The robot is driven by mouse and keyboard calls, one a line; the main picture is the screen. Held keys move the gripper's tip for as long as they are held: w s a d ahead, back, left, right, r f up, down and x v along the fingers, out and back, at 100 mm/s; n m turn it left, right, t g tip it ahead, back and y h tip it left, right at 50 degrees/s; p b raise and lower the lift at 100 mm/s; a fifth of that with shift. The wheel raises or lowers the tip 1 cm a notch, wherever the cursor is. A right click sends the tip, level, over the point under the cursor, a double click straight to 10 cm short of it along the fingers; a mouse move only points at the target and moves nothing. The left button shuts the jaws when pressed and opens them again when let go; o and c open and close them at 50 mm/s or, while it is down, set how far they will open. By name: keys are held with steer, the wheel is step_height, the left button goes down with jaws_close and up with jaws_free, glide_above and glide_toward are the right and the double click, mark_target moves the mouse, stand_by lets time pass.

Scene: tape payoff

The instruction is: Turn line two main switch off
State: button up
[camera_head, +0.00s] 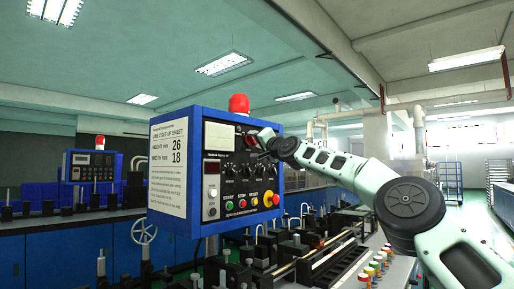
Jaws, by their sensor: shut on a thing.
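The line 2 control box (175,224) is blue and stands left of centre, with a line 2 setup sheet (168,165) on its left side. Its front carries a display, a row of black knobs and coloured buttons (241,204). The main switch (251,139), a small red part, shows at the upper right of the front. My gripper (262,141) reaches in from the right at that spot and is shut on the main switch. The fingers and the arm's end hide most of the switch, so its turn position cannot be told.
A red beacon (239,104) stands on top of the box. Machine parts and rails (335,262) fill the bench below, with several coloured knobs (376,266) at its right. A second blue control box (92,166) stands far left. Open floor shows at far right.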

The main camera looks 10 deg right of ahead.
steer(key=shift+f+n, duration=0.15)
steer(key=shift+n, duration=0.25)
steer(key=o, duration=1)
steer(key=shift+b, duration=0.3)
steer(key=shift+b+v, duration=6.1)
steer(key=shift+v, duration=2.55)
steer(key=shift+d+f, duration=0.1)
steer(key=shift+f, duration=0.05)
